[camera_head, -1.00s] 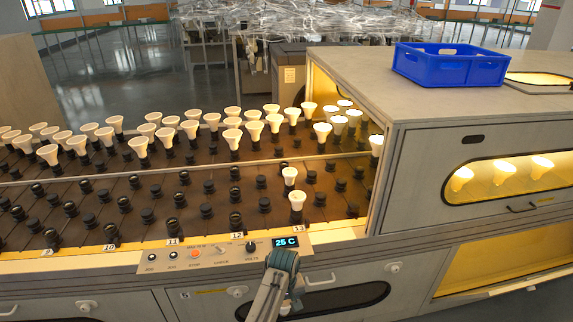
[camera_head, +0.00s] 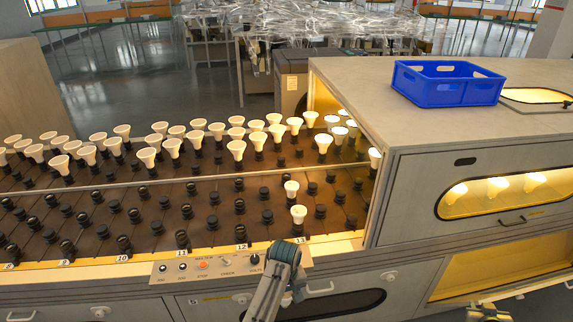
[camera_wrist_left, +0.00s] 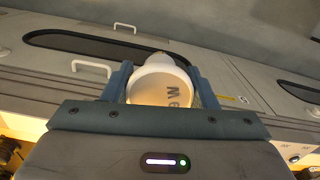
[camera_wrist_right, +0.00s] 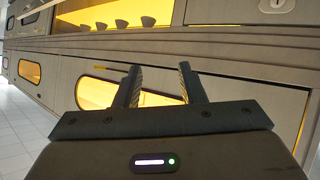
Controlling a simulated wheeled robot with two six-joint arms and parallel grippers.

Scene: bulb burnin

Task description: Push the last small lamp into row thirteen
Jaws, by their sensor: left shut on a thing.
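My left gripper (camera_wrist_left: 160,75) is shut on a white small lamp (camera_wrist_left: 158,92), whose round face with dark lettering shows in the left wrist view, in front of the drawer fronts. In the head view my left forearm mostly hides that gripper at the bottom centre. Row thirteen is marked by the 13 label (camera_head: 302,239) at the rack's front edge. Two lit small lamps stand in that row, a front one (camera_head: 298,213) and one behind it (camera_head: 291,188). My right gripper (camera_wrist_right: 158,75) is open and empty; a little of it shows at the head view's bottom right (camera_head: 488,313).
Dark empty sockets (camera_head: 183,240) fill the near rows to the left; white lamps (camera_head: 147,156) fill the back rows. A control panel (camera_head: 190,267) edges the front, partly behind my left arm. A cabinet with a blue crate (camera_head: 448,84) on top bounds row thirteen's right.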

